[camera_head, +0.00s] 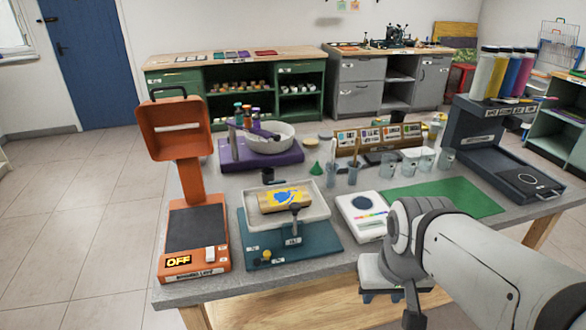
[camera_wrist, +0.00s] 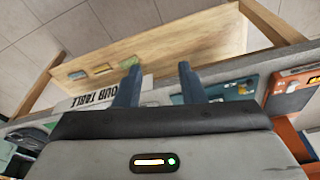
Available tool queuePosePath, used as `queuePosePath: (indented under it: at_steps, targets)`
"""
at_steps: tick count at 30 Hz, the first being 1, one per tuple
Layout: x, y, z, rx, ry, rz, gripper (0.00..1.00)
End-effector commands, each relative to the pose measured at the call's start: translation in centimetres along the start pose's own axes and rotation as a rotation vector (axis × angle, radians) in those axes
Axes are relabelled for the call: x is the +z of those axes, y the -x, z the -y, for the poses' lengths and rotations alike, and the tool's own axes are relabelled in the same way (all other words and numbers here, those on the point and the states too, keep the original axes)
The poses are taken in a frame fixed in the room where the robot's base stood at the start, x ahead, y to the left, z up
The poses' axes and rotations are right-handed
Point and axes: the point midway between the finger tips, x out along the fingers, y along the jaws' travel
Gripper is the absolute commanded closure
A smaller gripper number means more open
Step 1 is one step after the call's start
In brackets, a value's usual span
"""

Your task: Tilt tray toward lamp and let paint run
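The white tray (camera_head: 315,214) stands on a teal base (camera_head: 300,248) with a small post and a yellow knob at its front. In the tray lies a wooden block (camera_head: 285,199) with blue and yellow paint on its top. The orange lamp (camera_head: 173,128) stands on its own base just left of the tray; its display reads OFF. My gripper (camera_head: 384,297) is at the table's front edge, right of the tray and apart from it. In the wrist view my gripper (camera_wrist: 160,68) has its two blue fingers apart with nothing between them. The teal base's edge (camera_wrist: 232,90) shows there too.
A white scale-like device (camera_head: 362,214) stands right of the tray. A purple stand with a bowl (camera_head: 270,138) is behind it. A green mat (camera_head: 445,197), several cups and a dark stand with bottles (camera_head: 500,150) fill the right side. Floor left of the table is clear.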

Motion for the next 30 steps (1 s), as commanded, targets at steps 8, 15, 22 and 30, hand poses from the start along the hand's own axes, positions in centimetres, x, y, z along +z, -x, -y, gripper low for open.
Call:
queuePosePath:
  at_steps: [8,15,22,30]
  targets:
    - [-0.1,0.0,-0.1,0.002,0.0,-0.003,0.57]
    - [-5.9,-1.7,-3.2,0.102,0.035,-0.166,0.55]
    - [-16.7,-4.1,-5.0,0.174,0.216,-0.507,0.55]
    - [-24.7,-6.8,-0.5,-0.032,0.495,-0.871,0.55]
